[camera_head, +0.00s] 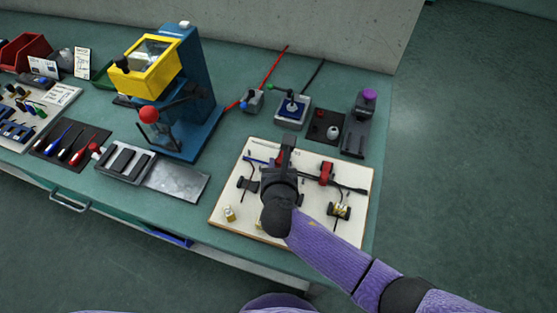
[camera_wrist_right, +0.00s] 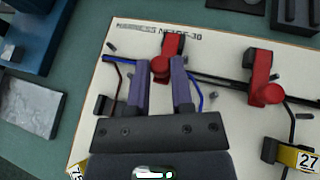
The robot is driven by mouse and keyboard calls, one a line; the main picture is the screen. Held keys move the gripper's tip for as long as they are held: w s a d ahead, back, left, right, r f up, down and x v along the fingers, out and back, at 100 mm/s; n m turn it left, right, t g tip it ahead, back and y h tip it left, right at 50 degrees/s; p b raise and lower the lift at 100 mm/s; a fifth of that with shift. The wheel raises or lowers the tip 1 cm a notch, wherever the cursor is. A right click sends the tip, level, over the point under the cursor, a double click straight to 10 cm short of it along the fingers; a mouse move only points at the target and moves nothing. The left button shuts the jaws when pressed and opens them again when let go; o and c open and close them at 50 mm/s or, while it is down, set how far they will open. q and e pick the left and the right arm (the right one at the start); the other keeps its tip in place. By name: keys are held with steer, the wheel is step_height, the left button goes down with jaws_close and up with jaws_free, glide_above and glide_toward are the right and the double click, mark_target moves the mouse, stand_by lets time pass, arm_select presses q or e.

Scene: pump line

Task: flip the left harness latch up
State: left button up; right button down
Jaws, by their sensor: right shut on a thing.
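The harness board (camera_head: 228,200) is a pale panel near the bench's right end. The left harness latch (camera_wrist_right: 172,44) is red, with a round knob end between the fingers in the right wrist view. Only a bit of its red (camera_head: 279,157) shows in the head view, beside my right gripper (camera_head: 287,146). In the right wrist view my right gripper (camera_wrist_right: 161,80) is shut on the left latch near its knob end. The gripper hides part of the board below. The second red latch (camera_head: 326,172) stands to the right and is free; it also shows in the right wrist view (camera_wrist_right: 262,85). My left gripper is not in view.
Black and blue cables run across the board, with yellow tags (camera_head: 229,213) near its front. Behind it stand a blue-topped switch box (camera_head: 291,111) and a grey unit with a purple knob (camera_head: 369,96). A blue and yellow press (camera_head: 150,75) stands to the left.

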steer(key=r+g+p, duration=0.1)
steer(key=p, duration=0.1)
steer(key=w+r+g+p, duration=0.1)
steer(key=p, duration=0.2)
steer(key=w+r+g+p, duration=0.1)
steer(key=p, duration=0.2)
steer(key=shift+w+d+r+m+g+y, duration=0.1)
steer(key=shift+d+m+g+y, duration=0.25)
steer(key=shift+m+g+y, duration=0.05)
steer(key=shift+w+d+g, duration=0.1)
steer(key=shift+w+g, duration=0.2)
steer(key=shift+g, duration=0.2)
steer(key=shift+w+d+g, duration=0.1)
steer(key=shift+w+g, duration=0.15)
steer(key=shift+g, duration=0.15)
steer(key=shift+w+g+y, duration=0.25)
steer(key=shift+g+y, duration=0.15)
steer(key=w+g+b, duration=0.1)
steer(key=b, duration=0.3)
steer(key=w+g+y+b, duration=0.1)
steer(key=g+b, duration=0.1)
steer(key=b, duration=0.2)
steer(key=w+d+m+g+b, duration=0.1)
steer(key=g+b, duration=0.1)
steer(key=b, duration=0.2)
steer(key=shift+d, duration=0.1)
steer(key=shift+w+g+y+b, duration=0.15)
steer(key=shift+g+y+b, duration=0.15)
steer(key=shift+b, duration=0.4)
steer(key=shift+r, duration=0.15)
